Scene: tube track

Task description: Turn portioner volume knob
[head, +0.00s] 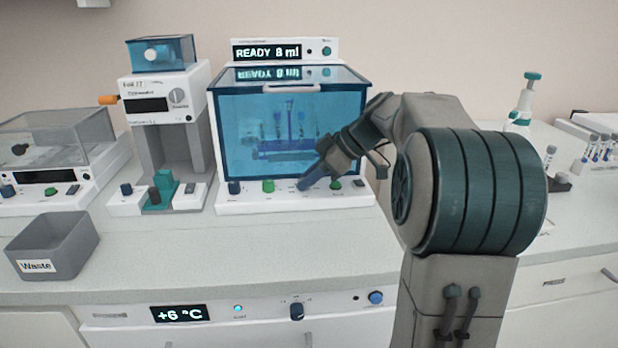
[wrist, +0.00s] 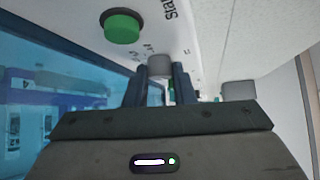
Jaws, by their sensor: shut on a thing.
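The portioner (head: 293,204) is a white machine with a blue see-through hood (head: 340,115). Its top display (head: 267,52) reads "READY 8 ml". My gripper (head: 308,183) is at the middle of its front panel, between two green buttons. In the wrist view my gripper (wrist: 161,74) has its two dark blue fingers on either side of a grey knob (wrist: 160,64), shut on it. Small dial marks show beside the knob. In the head view my fingers hide the knob. A green button (wrist: 122,27) by the word "Start" is close by.
A dark blue knob (head: 234,187) and a green button (head: 268,185) are left of my gripper on the panel. Another machine (head: 167,95) stands at left. A grey waste bin (head: 52,247) is at the front left. The counter in front of the portioner is clear.

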